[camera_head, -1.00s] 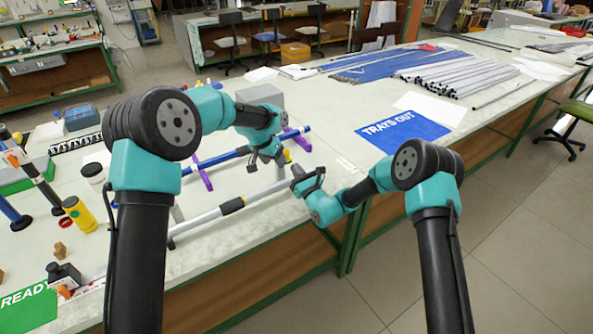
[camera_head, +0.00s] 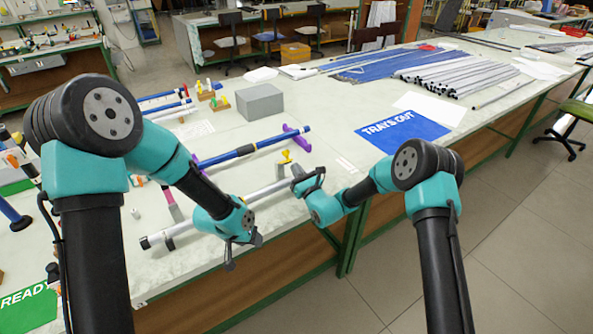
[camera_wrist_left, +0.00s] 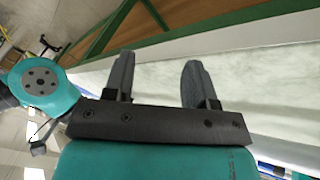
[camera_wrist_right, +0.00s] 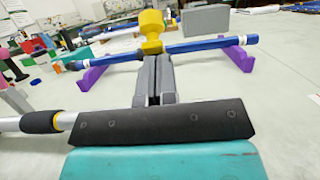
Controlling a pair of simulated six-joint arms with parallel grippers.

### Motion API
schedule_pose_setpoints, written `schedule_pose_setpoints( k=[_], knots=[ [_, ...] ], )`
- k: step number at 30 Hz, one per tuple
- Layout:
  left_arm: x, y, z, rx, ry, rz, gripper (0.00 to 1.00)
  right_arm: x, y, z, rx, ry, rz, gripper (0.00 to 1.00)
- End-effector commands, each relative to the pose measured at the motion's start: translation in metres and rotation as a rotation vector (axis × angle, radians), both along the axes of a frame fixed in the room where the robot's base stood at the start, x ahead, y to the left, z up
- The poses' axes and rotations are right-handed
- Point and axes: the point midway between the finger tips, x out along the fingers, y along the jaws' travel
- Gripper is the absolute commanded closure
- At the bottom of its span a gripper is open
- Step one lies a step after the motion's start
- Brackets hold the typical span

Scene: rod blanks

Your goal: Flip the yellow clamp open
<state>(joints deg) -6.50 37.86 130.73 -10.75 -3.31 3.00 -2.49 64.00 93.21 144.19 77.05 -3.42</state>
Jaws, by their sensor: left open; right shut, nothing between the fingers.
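The yellow clamp (camera_head: 285,157) stands on the table just beyond my right gripper (camera_head: 295,174). In the right wrist view the yellow clamp (camera_wrist_right: 152,32) rises straight ahead of the fingertips, with its lower part hidden behind them. I cannot tell whether the fingers touch it. My right gripper (camera_wrist_right: 153,65) is shut with nothing between its fingers. My left gripper (camera_head: 240,256) hangs by the front table edge, away from the clamp. In the left wrist view my left gripper (camera_wrist_left: 158,75) is open and empty.
A blue rod (camera_head: 222,158) lies on purple stands (camera_head: 296,135) behind the clamp. A grey-white rod (camera_head: 265,191) lies near the front edge, beside my right gripper. A grey box (camera_head: 260,102) stands farther back. The blue tray mat (camera_head: 403,131) lies to the right.

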Motion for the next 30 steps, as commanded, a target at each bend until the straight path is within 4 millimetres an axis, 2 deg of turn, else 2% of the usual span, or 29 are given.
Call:
schedule_pose_setpoints(
  k=[1,4,6,11,18,24,30],
  knots=[
    [-0.023,0.004,-0.012,-0.003,0.043,0.012,0.46,0.0,0.0,0.0,0.0,0.0,0.0,1.0],
    [-0.048,0.011,-0.024,-0.014,0.069,0.045,0.46,0.0,0.0,0.0,0.0,0.0,0.0,1.0],
    [-0.066,0.02,-0.042,-0.021,0.102,0.082,0.46,0.0,0.0,0.0,0.0,0.0,0.0,1.0],
    [-0.09,0.035,-0.075,-0.024,0.161,0.148,0.46,0.0,0.0,0.0,0.0,0.0,0.0,1.0],
    [-0.139,0.058,-0.125,-0.02,0.266,0.261,0.46,0.0,0.0,0.0,0.0,0.0,0.0,1.0],
    [-0.16,0.065,-0.142,-0.016,0.304,0.305,0.46,0.0,0.0,0.0,0.0,0.0,0.0,1.0],
    [-0.161,0.066,-0.142,-0.015,0.305,0.308,0.46,0.0,0.0,0.0,0.0,0.0,0.0,1.0]
  ],
)
